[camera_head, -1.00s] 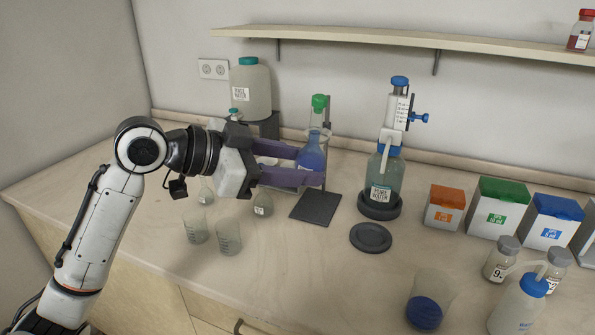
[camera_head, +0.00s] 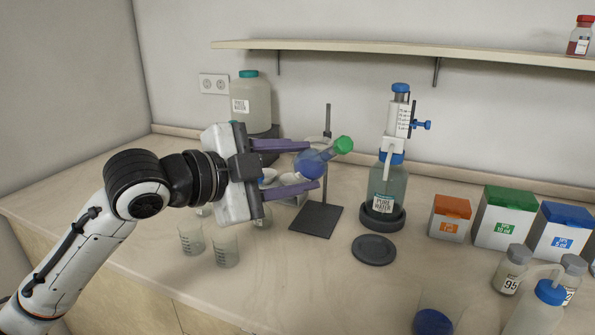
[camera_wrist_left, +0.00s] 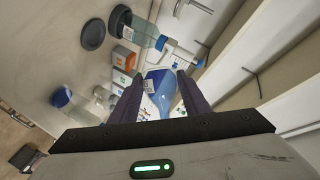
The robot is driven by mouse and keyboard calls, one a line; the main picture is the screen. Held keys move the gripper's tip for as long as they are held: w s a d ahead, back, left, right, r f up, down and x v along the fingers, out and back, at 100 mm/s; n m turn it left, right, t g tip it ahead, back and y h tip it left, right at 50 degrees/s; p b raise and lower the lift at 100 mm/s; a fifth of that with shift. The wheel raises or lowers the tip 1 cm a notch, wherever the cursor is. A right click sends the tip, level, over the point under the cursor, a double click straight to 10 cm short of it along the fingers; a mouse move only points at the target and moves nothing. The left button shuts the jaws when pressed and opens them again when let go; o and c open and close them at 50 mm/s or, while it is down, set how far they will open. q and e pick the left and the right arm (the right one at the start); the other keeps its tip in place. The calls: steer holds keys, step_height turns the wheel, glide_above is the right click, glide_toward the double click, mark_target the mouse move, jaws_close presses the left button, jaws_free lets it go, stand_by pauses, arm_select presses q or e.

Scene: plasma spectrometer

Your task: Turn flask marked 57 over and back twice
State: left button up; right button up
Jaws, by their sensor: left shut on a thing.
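A flask of blue liquid with a green stopper (camera_head: 312,163) is tilted in the air, its neck pointing right and slightly up. My left gripper (camera_head: 309,166) has its purple fingers shut on this flask, above the bench near a stand. In the left wrist view the flask (camera_wrist_left: 158,88) shows between the two fingers, with blue liquid inside. Any number on its label cannot be read here. My right gripper is not in view.
A stand with a dark base (camera_head: 316,220) is just behind and below the flask. A pure water dispenser bottle (camera_head: 388,185) stands to the right. Beakers (camera_head: 225,247) stand below my left gripper. Coloured boxes (camera_head: 503,217) line the right side. A shelf (camera_head: 400,53) runs above.

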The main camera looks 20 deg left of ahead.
arm_select(q)
steer(key=m+b, duration=0.1)
steer(key=m+t+b, duration=0.1)
steer(key=shift+f+m, duration=0.4)
steer(key=shift+r+m+t, duration=0.2)
steer(key=shift+m+t, duration=0.2)
steer(key=shift+r, duration=0.2)
steer(key=m+b, duration=0.1)
steer(key=m, duration=0.1)
steer(key=m+t+b, duration=0.1)
steer(key=m+b, duration=0.1)
steer(key=shift+f+t+h+b, duration=0.3)
steer(key=shift+f+h, duration=0.05)
steer(key=shift+h, duration=0.05)
steer(key=shift+r+m, duration=0.15)
steer(key=shift+m, duration=0.25)
steer(key=shift+r, duration=0.2)
steer(key=m+b, duration=0.1)
steer(key=m+t+h+b, duration=0.1)
steer(key=m, duration=0.1)
steer(key=shift+f, duration=0.4)
steer(key=m, duration=0.1)
steer(key=m+h, duration=0.1)
steer(key=shift+r+m+b, duration=0.25)
steer(key=shift+m+b, duration=0.15)
steer(key=shift+r, duration=0.15)
